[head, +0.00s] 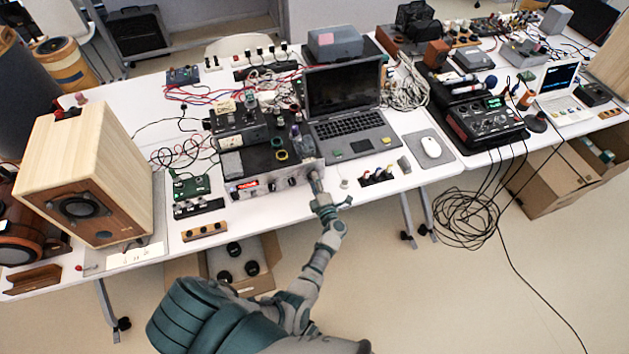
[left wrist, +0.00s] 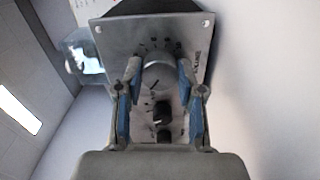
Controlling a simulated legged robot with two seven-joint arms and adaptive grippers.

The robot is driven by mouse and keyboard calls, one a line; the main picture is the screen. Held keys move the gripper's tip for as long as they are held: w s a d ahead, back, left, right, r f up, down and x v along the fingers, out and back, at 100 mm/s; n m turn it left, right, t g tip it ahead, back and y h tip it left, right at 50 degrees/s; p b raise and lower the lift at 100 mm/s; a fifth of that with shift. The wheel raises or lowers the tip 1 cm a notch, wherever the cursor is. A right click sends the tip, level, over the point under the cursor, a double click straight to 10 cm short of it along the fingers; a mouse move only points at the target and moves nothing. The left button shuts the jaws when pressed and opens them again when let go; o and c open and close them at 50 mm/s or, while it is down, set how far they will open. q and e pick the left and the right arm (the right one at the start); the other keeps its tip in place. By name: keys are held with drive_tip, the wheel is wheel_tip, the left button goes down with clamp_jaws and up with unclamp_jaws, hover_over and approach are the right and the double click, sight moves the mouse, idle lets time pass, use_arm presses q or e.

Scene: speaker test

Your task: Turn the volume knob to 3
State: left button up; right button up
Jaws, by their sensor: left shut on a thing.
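The amplifier (head: 274,183) stands at the table's front edge, left of the laptop, with a silver front panel and a red lit display (head: 248,187). My left gripper (head: 318,179) is at the right end of that panel and hides the knob there in the head view. In the left wrist view, the round silver volume knob (left wrist: 158,74) sits on the metal panel (left wrist: 197,38) between my blue-padded fingers, which are shut on it. Dial marks show around the knob, but its numbers are too small to read. Smaller dark knobs (left wrist: 163,112) lie below it.
An open laptop (head: 350,125) stands right of the amplifier, with a white mouse (head: 431,147) beyond it. A wooden speaker (head: 88,180) stands at the left. Cables hang at the right (head: 470,212). The floor in front is mostly clear.

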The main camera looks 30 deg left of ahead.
use_arm(q)
drive_tip(key=shift+s+d+f, duration=0.1)
drive_tip(key=shift+s+f, duration=0.05)
drive_tip(key=shift+f, duration=0.25)
drive_tip(key=o, duration=1.1)
drive_tip(key=shift+o, duration=0.2)
drive_tip(key=shift+r, duration=0.1)
drive_tip(key=shift+r, duration=0.1)
drive_tip(key=v, duration=0.7)
drive_tip(key=shift+d, duration=0.2)
